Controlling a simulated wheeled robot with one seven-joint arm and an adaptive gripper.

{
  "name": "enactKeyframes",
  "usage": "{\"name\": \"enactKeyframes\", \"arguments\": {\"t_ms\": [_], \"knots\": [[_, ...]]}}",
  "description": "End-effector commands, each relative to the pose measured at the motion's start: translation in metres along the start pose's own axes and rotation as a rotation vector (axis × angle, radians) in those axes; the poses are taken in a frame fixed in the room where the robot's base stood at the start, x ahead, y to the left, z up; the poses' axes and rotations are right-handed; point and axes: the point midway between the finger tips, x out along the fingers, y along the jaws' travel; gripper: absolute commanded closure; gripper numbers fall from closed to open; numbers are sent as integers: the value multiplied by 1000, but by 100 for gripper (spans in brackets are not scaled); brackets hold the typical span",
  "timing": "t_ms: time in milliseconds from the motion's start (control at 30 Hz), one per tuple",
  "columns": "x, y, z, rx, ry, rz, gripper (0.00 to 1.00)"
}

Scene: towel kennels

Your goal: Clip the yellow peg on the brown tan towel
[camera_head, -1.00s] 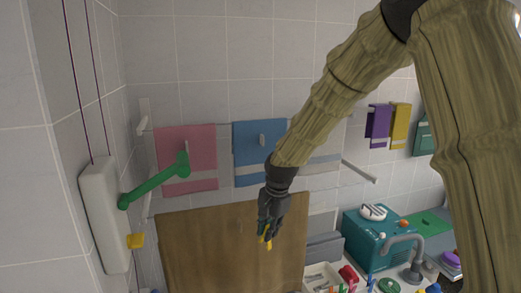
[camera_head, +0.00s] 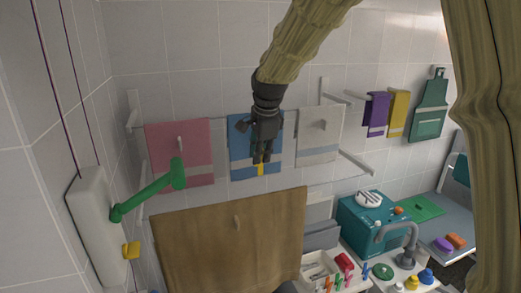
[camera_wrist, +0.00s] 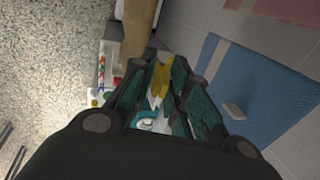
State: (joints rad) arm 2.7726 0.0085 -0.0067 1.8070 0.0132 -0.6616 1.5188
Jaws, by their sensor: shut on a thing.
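My gripper (camera_head: 262,156) points down in front of the blue towel, above the tan towel's top edge in the picture. It is shut on the yellow peg (camera_head: 261,170), whose end shows below the fingertips. In the wrist view the yellow peg (camera_wrist: 160,82) lies between the fingers. A strip of tan cloth (camera_wrist: 141,35) shows beyond it. The peg appears apart from the towel.
Pink (camera_head: 165,155), blue (camera_head: 238,135) and white (camera_head: 310,150) towels hang behind. A green lever arm (camera_head: 148,193) juts from a white wall unit (camera_head: 100,225) at left. A tray (camera_head: 312,268), coloured pegs, a teal box (camera_head: 360,228) and a grey tap (camera_head: 398,232) stand lower right.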

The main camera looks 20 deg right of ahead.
Motion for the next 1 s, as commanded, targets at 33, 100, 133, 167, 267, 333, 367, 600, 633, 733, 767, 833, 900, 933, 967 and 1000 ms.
{"name": "enactKeyframes", "arguments": {"t_ms": [33, 100, 133, 167, 267, 333, 367, 600, 633, 733, 767, 833, 900, 933, 967, 1000], "knots": [[4, 1, 0, -1, 0, 1, 96], [9, 3, 0, -1, 0, 1, 96], [11, 4, 0, -2, 0, 1, 96], [13, 4, 0, -2, 0, 1, 96], [20, 7, -1, 0, 0, 1, 96], [25, 8, -2, 2, 0, 1, 96], [27, 9, -2, 2, 0, 1, 96], [45, 15, -2, 1, 0, 2, 96], [47, 16, -2, 1, 0, 2, 96], [54, 18, -2, 1, 0, 1, 96], [57, 19, -2, 1, 0, 0, 96], [62, 20, -2, 1, 0, 0, 96], [65, 21, -2, 0, 0, 0, 96], [67, 22, -2, 0, 1, 0, 96], [68, 22, -2, 0, 1, 0, 96], [70, 22, -2, 0, 1, 0, 96]]}}
